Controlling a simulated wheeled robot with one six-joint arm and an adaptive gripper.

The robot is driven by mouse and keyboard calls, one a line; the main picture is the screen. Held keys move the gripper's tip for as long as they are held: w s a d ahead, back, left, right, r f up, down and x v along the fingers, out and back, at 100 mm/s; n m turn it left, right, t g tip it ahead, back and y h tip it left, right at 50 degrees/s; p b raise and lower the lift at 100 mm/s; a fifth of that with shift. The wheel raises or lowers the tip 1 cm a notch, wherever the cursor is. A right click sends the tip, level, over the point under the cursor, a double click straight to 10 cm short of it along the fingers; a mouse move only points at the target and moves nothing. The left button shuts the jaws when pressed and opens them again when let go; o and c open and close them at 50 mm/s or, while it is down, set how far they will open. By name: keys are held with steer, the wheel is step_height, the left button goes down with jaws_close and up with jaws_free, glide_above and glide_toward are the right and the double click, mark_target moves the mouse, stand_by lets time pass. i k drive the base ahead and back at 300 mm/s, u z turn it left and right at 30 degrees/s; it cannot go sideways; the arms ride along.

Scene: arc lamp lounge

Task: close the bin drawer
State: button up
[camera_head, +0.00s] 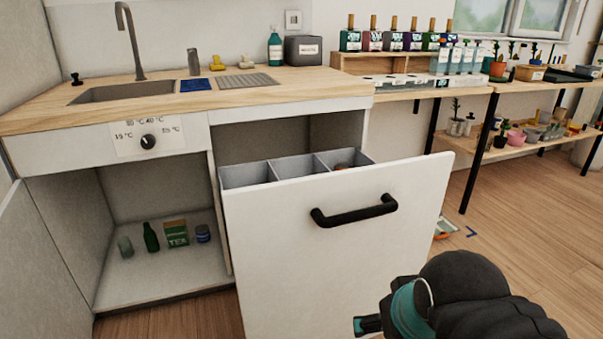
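The bin drawer (285,258) is pulled out from the right half of the counter unit. Its white front panel carries a black bar handle (354,211) near the top. Grey bins (247,177) stand in a row inside it, and something brownish shows in the right one. My gripper (366,326) shows only in part at the bottom edge, below and slightly right of the handle and apart from it. Its fingers are mostly cut off or hidden behind my dark wrist, so I cannot tell how wide they stand.
An open cupboard (160,265) left of the drawer holds a green bottle (151,238), a tea box (177,233) and jars. The wooden counter (300,88) has a sink (124,91). A shelf table (530,120) with plants stands at right. The wooden floor (530,225) right of the drawer is mostly clear.

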mark_target(315, 247)
steer(key=z, duration=1.85)
steer(key=k, duration=0.75)
steer(key=u, duration=1.15)
steer(key=i, duration=0.5)
steer(key=u, duration=0.05)
